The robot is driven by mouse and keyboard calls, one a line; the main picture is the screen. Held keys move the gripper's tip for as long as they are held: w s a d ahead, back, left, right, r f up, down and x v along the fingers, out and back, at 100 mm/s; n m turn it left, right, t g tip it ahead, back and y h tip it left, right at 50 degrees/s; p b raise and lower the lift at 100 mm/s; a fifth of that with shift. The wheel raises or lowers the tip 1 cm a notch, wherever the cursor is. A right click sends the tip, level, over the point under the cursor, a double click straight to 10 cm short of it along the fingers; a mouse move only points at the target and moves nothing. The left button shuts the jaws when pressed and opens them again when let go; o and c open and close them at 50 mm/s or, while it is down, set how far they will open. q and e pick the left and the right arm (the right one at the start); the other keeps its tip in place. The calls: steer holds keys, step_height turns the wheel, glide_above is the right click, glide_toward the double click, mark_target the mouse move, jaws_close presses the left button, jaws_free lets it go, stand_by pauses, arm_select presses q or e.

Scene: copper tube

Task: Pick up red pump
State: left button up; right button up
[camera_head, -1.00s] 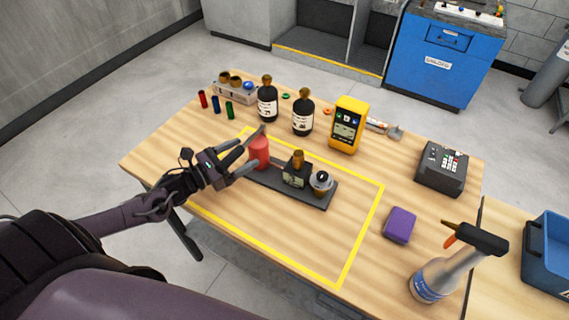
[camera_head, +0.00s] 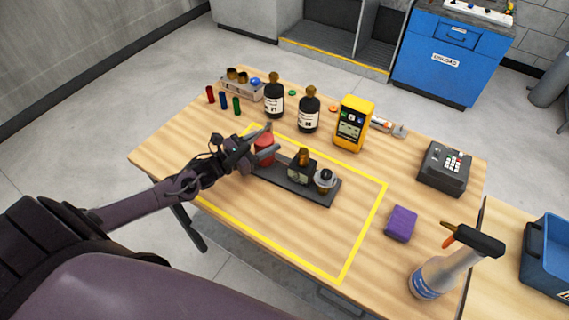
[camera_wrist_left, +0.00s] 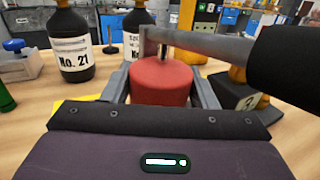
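The red pump (camera_head: 265,141) is a red cylinder at the left end of a dark tray (camera_head: 291,186) on the wooden table. My left gripper (camera_head: 262,149) has reached it from the left, with its fingers on either side. In the left wrist view, the red pump (camera_wrist_left: 161,84) stands upright between the two grey fingers. They look open around it, with little room at each side; firm contact cannot be told. A grey bar with a dark end (camera_wrist_left: 215,45) crosses above the pump and hides part of its top. My right gripper is not in view.
A black bottle with a gold top (camera_head: 301,167) and a small jar (camera_head: 325,180) share the tray. Two dark bottles (camera_head: 274,100) (camera_head: 309,113) and a yellow meter (camera_head: 352,125) stand behind. A purple block (camera_head: 401,223) lies right. The front of the yellow outline is clear.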

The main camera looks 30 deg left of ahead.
arm_select(q)
jaws_close()
steer(key=shift+w+r, duration=0.15)
steer(key=shift+r, duration=0.25)
steer(key=shift+w, duration=0.1)
